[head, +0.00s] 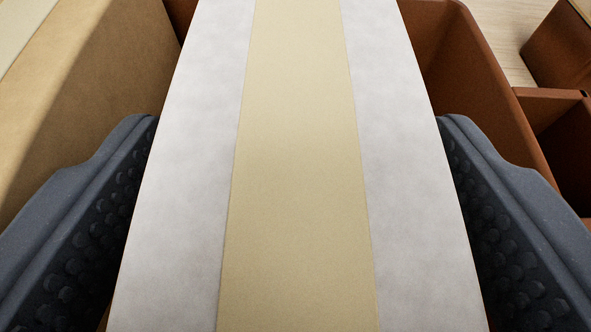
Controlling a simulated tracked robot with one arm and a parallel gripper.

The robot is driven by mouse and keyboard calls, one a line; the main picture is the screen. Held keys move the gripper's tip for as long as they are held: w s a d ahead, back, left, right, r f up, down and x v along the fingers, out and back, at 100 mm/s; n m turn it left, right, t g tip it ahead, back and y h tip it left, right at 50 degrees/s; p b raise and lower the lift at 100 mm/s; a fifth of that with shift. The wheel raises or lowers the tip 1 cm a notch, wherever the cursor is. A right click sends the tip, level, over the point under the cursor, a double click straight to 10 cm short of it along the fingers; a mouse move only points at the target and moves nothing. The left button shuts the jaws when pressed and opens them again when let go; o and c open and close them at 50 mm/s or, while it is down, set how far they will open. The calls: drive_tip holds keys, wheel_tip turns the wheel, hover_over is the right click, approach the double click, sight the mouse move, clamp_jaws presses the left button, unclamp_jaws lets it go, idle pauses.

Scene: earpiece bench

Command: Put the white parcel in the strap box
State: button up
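The white parcel (200,150) fills the middle of the head view, with a wide cream band (300,170) running lengthwise over its top. My gripper (298,118) straddles it, with one dark grey finger along its left side and the other along its right. The studded inner pads of both fingers show beside the parcel's edges. I cannot tell whether the pads press on its sides or stand slightly apart. The parcel's underside and near end are out of sight. I cannot tell which container is the strap box.
A tan parcel (95,90) with a pale band is close on the left. A brown open-topped box (500,110) shows behind and to the right of the white parcel. More brown box parts (560,50) are at the far right, with pale wooden surface (505,30) between.

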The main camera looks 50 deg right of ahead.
drive_tip(key=shift+r, duration=0.1)
drive_tip(key=shift+a+r, duration=0.1)
drive_tip(key=p+v, duration=0.2)
drive_tip(key=v, duration=1)
drive_tip(key=shift+p, duration=0.3)
drive_tip(key=w+a+r+n+t+y, duration=0.3)
drive_tip(key=a+r+y, duration=0.1)
drive_tip(key=a+r, duration=0.7)
drive_tip(key=w+a+r+n+t+y, duration=0.3)
drive_tip(key=a+r+y, duration=0.1)
drive_tip(key=a+r, duration=0.65)
drive_tip(key=s+a+r+n+y, duration=0.1)
drive_tip(key=s+a+r+n, duration=0.1)
drive_tip(key=s+r, duration=0.4)
drive_tip(key=s+a+r+n+y, duration=0.1)
drive_tip(key=s+a+r, duration=0.4)
drive_tip(key=r, duration=0.7)
drive_tip(key=shift+s+r+n+t, duration=0.25)
drive_tip(key=shift+s+n, duration=0.25)
drive_tip(key=shift+s, duration=0.5)
